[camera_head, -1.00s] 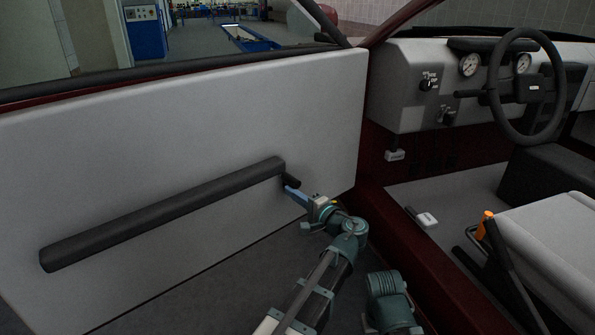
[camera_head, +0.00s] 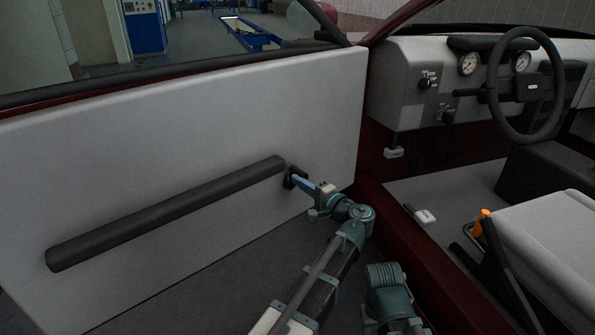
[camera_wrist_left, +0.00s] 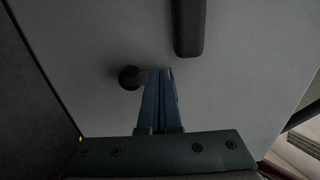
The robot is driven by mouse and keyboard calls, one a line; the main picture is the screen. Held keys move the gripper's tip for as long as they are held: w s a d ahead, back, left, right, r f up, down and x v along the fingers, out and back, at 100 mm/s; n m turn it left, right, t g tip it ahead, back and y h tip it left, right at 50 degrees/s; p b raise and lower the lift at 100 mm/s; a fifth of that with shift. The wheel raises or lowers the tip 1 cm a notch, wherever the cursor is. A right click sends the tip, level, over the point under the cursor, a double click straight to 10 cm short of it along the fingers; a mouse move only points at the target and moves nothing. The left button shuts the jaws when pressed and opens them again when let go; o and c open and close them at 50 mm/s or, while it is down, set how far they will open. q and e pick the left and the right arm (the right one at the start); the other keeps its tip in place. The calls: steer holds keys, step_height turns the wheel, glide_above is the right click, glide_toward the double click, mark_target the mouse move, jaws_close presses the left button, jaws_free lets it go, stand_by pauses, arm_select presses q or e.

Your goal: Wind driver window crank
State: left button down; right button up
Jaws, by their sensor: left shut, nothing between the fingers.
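The window crank (camera_head: 288,180) is a short black part on the grey door panel, just past the front end of the long black armrest. In the left wrist view a dark round knob (camera_wrist_left: 128,77), which looks like part of the crank, stands just left of my fingertips. My left gripper (camera_head: 297,179) has its blue fingers at the crank. In the wrist view its fingers (camera_wrist_left: 160,72) are together with nothing between them. They overlap the knob's right side; I cannot tell whether they touch it. My right gripper is not in view.
The black armrest (camera_head: 165,215) runs along the door panel (camera_head: 110,150) and lies close beside my fingers. The red sill (camera_head: 400,240) lies to the right, with the seat (camera_head: 560,235), steering wheel (camera_head: 500,90) and dashboard beyond. The floor below the door looks clear.

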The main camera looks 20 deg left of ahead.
arm_select(q)
steer(key=shift+s+a+f, duration=0.1)
steer(key=shift+s, duration=0.05)
steer(key=shift+s+a+f, duration=0.2)
steer(key=shift+s+a, duration=0.05)
steer(key=shift+s, duration=0.1)
steer(key=shift+d, duration=0.1)
